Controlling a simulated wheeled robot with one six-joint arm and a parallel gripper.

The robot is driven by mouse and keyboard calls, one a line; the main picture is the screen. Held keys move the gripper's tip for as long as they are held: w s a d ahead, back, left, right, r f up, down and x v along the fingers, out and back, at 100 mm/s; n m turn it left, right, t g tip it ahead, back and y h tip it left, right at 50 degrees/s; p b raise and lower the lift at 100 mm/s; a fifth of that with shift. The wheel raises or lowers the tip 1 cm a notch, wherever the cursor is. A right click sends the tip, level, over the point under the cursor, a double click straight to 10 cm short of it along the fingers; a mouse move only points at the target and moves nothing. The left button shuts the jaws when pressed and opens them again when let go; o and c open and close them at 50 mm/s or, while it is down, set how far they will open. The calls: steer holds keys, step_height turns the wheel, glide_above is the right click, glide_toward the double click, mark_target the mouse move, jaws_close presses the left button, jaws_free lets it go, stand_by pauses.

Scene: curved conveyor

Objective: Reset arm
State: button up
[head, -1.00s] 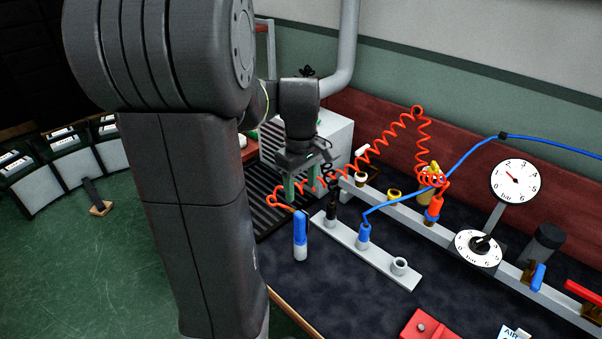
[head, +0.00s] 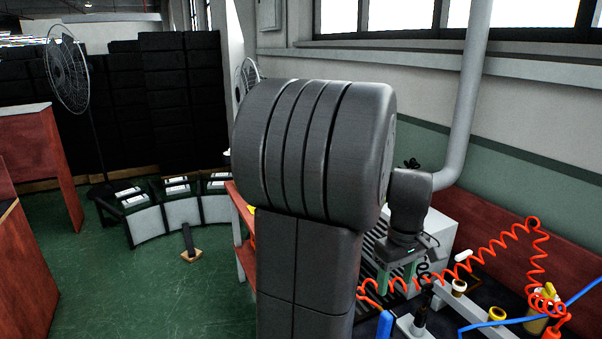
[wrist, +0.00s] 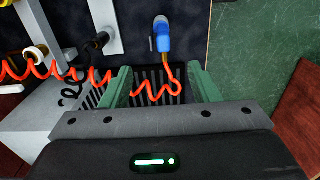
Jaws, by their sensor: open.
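My gripper (head: 398,279) points down over the workbench at the right of the head view, beside a white box. In the wrist view its two green fingers (wrist: 163,88) stand wide apart with nothing gripped. An orange coiled hose (wrist: 148,92) runs across the gap between the fingers, and I cannot tell whether it touches them. A blue hose fitting (wrist: 162,38) at the hose's end lies just beyond the fingers. My arm hides much of the bench in the head view.
The white box (head: 440,236) stands close behind my gripper. The coiled hose (head: 500,240) spans the bench at right. A grey pipe (head: 468,100) rises by the wall.

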mark_target(388, 313)
step_height(388, 313, down, 12)
steer(key=shift+f+b, duration=0.1)
steer(key=shift+b, duration=0.2)
steer(key=shift+r+p, duration=0.35)
steer(key=shift+a, duration=0.15)
